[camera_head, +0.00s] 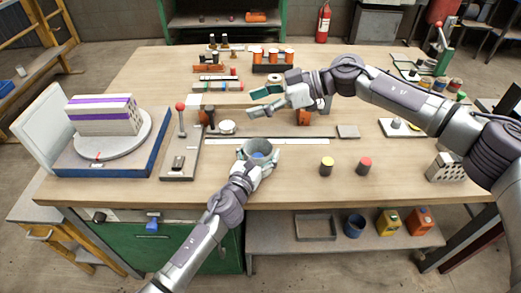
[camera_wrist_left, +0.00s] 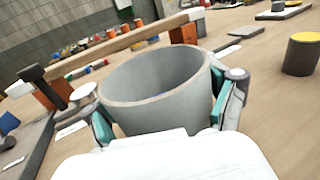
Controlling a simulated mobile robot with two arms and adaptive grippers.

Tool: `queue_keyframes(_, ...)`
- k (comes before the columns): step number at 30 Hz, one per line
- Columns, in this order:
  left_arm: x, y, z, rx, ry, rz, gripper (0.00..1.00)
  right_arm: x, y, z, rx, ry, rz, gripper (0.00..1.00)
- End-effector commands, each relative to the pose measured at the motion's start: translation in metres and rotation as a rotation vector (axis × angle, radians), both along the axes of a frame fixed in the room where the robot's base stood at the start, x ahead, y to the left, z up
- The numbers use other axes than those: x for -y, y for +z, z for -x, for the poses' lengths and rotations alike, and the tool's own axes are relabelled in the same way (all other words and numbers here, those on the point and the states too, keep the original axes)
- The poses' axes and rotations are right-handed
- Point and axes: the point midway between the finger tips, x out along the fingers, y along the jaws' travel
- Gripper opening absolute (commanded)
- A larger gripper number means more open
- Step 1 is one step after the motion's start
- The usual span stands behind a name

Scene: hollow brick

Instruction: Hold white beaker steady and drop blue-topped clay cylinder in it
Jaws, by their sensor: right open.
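The white beaker (camera_head: 256,144), greyish and open at the top, stands at the front middle of the table. My left gripper (camera_head: 259,166) has its fingers on both sides of it. In the left wrist view the teal pads lie against the wall of the beaker (camera_wrist_left: 160,105), which looks upright. A blue round top, seemingly the blue-topped clay cylinder (camera_head: 257,155), shows inside the beaker; a bit of blue also shows through the mouth in the left wrist view. My right gripper (camera_head: 257,100) is open and empty, behind and above the beaker.
A yellow-topped cylinder (camera_head: 327,166) and a red-topped cylinder (camera_head: 364,165) stand to the right of the beaker. A grey stand with a red-knobbed lever (camera_head: 181,122) and a turntable with a striped brick (camera_head: 103,116) are to the left. The front right tabletop is mostly clear.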

Motion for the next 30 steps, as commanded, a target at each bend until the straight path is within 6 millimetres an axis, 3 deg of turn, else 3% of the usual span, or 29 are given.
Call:
queue_keyframes(14,-0.003,0.0,0.006,0.001,0.001,-0.002,1.0,0.0,0.0,0.0,0.0,0.0,0.0,0.64)
queue_keyframes(30,-0.042,-0.001,0.097,-0.002,0.0,-0.001,1.0,0.0,0.0,0.0,0.0,0.0,0.0,0.64)
